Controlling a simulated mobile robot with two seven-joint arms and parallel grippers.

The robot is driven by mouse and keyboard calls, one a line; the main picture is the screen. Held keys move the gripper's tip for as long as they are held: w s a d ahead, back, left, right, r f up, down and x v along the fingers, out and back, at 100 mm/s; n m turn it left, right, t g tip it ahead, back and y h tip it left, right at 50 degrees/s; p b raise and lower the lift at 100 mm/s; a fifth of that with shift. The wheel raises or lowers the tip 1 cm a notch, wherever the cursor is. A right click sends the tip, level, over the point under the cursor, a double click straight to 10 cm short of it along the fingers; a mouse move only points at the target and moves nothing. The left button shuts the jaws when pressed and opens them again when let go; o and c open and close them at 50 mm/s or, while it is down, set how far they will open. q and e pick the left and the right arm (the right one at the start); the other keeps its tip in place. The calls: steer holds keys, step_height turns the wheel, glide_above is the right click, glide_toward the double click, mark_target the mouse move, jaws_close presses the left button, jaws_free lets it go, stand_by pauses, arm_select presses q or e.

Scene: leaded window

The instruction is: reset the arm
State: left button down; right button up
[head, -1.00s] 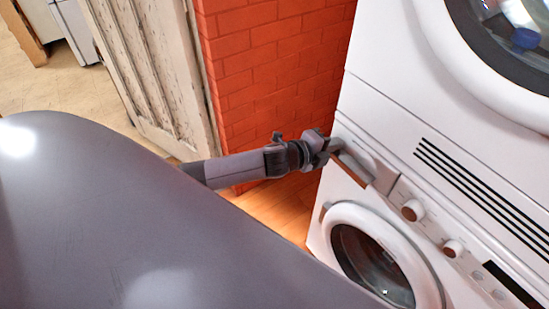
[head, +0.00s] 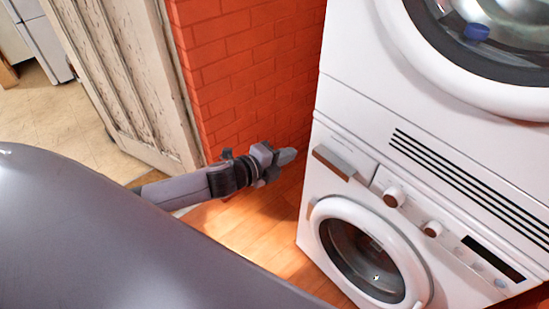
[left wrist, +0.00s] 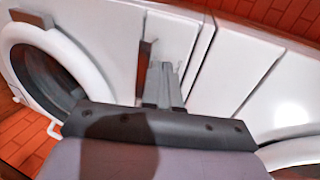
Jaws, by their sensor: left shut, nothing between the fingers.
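My left gripper (head: 287,156) is shut and empty in the head view. It points right in front of the red brick wall, a little left of the white washing machine (head: 309,222) and apart from it. In the left wrist view its fingers (left wrist: 162,84) are together, with the white machine front behind them. The machine's drawer handle (head: 334,163) is grey and brown and lies right of the gripper in the head view. My right gripper is not in view.
A second white machine (head: 349,75) is stacked on top. A brick wall (head: 245,65) stands behind my left arm. A worn white door (head: 122,75) stands open at the left. Wooden floor (head: 250,225) is clear below the gripper.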

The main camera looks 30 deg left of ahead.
arm_select(q)
steer(key=shift+v, duration=1.85)
